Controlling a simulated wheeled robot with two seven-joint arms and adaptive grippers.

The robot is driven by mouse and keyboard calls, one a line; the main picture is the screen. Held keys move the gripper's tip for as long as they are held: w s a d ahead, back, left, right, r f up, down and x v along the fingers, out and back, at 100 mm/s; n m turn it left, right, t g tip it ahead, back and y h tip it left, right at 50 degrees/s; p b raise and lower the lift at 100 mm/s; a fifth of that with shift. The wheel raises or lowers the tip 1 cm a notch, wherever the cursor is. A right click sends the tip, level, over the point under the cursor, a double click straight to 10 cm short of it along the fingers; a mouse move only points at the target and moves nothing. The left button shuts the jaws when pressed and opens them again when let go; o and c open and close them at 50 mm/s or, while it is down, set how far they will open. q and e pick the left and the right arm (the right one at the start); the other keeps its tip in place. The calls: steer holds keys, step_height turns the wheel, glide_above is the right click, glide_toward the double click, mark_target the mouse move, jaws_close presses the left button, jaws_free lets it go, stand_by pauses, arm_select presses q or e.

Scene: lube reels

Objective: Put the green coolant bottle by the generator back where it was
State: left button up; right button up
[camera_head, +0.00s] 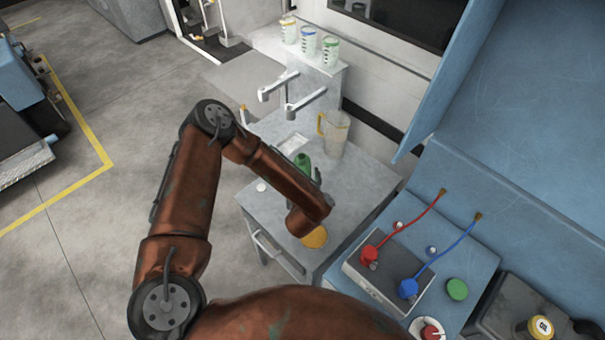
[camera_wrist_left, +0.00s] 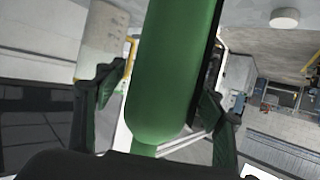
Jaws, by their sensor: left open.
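The green coolant bottle (camera_head: 303,163) is on the grey bench top, just beyond my left gripper (camera_head: 314,178), whose arm partly hides it. In the left wrist view the bottle (camera_wrist_left: 172,75) fills the middle, between the two spread fingers of my left gripper (camera_wrist_left: 160,105). The left gripper is open. I cannot tell whether either finger touches the bottle. My right gripper is not in view.
A clear pitcher (camera_head: 334,134) stands behind the bottle on the bench (camera_head: 375,178). An amber disc (camera_head: 315,238) and a white cap (camera_head: 261,186) are nearby. Several jugs (camera_head: 309,40) line the back shelf. A battery (camera_head: 385,275) with red and blue leads is at right.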

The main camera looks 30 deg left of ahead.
arm_select(q)
steer(key=v, duration=1.2)
steer(key=shift+b, duration=0.35)
